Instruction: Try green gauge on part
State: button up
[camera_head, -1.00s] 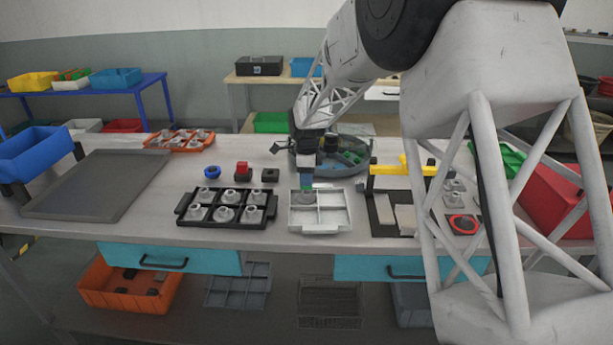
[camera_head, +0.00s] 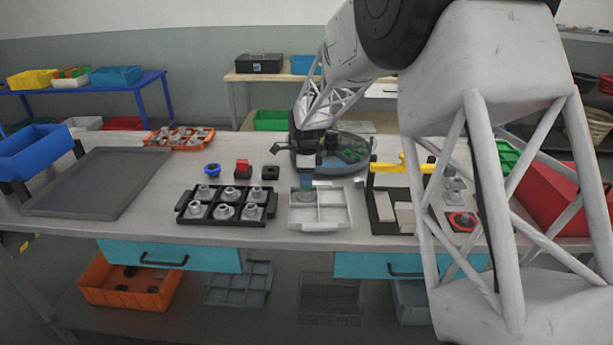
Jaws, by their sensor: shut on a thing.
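My gripper (camera_head: 307,180) is above the rear-left part of the white divided tray (camera_head: 320,231), fingers pointing down. It is shut on the green gauge (camera_head: 306,187), of which only a small green piece shows below the fingers. A grey part (camera_head: 306,197) lies in the tray's left side directly under the gauge. The gauge is at or just above this part; I cannot tell whether they touch.
A black tray (camera_head: 223,224) with several grey parts stands to the left. Behind it are a blue ring (camera_head: 212,170), a red block (camera_head: 243,168) and a black block (camera_head: 270,173). A yellow-barred fixture (camera_head: 385,168) stands to the right.

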jog(key=shift+f, duration=0.4)
dwell(1.3)
jog(key=shift+r, duration=0.25)
jog(key=shift+r, duration=1.05)
jog(key=shift+r, duration=1.1)
jog(key=shift+r, duration=1.9)
